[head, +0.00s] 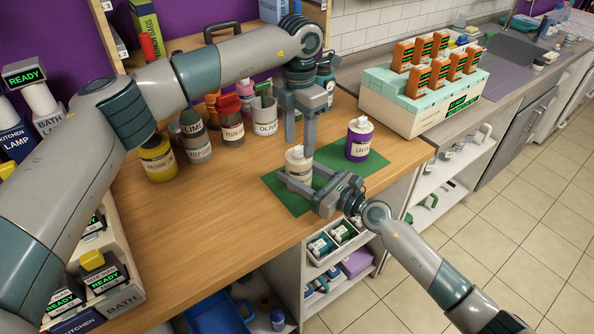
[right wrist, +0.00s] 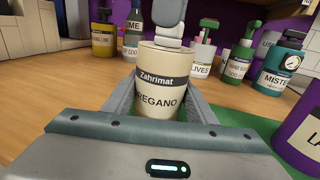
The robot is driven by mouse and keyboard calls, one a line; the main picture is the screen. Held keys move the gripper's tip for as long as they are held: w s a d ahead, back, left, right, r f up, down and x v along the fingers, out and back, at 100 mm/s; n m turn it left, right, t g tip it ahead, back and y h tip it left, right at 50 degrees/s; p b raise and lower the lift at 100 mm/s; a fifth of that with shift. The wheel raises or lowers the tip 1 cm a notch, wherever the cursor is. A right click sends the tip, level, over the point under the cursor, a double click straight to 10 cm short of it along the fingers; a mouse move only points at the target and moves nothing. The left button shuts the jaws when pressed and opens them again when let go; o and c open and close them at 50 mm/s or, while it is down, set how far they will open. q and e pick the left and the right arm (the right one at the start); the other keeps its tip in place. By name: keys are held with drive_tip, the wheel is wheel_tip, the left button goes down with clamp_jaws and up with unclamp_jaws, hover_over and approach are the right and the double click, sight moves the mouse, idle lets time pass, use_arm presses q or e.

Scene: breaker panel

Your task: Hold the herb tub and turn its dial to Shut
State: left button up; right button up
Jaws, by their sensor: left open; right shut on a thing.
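The herb tub, a cream tub (head: 297,166) labelled Oregano, stands on a green mat (head: 287,199) on the wooden counter. My right gripper (head: 297,176) is shut on its body from the front right. In the right wrist view the tub (right wrist: 160,82) sits upright between the fingers. Its pale top dial (right wrist: 168,43) shows there, but I cannot read its setting. My left gripper (head: 299,146) points down at the tub's top, open, with its fingers around or just beside the dial. I cannot tell whether they touch it.
A purple tub (head: 358,140) with a white top stands close by on the mat. Several labelled jars, including Olive (head: 264,118) and Plum (head: 229,122), stand behind to the left. A pale case with orange blocks (head: 405,92) is at the back right. The front counter is clear.

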sight(299, 146)
use_arm(q)
drive_tip(key=shift+r, duration=2.25)
use_arm(e)
drive_tip(key=o, duration=1.2)
drive_tip(key=shift+o, duration=0.2)
drive_tip(key=shift+d, duration=0.1)
drive_tip(key=v, duration=1.1)
drive_tip(key=shift+s+d, duration=0.3)
drive_tip(key=shift+d, duration=0.05)
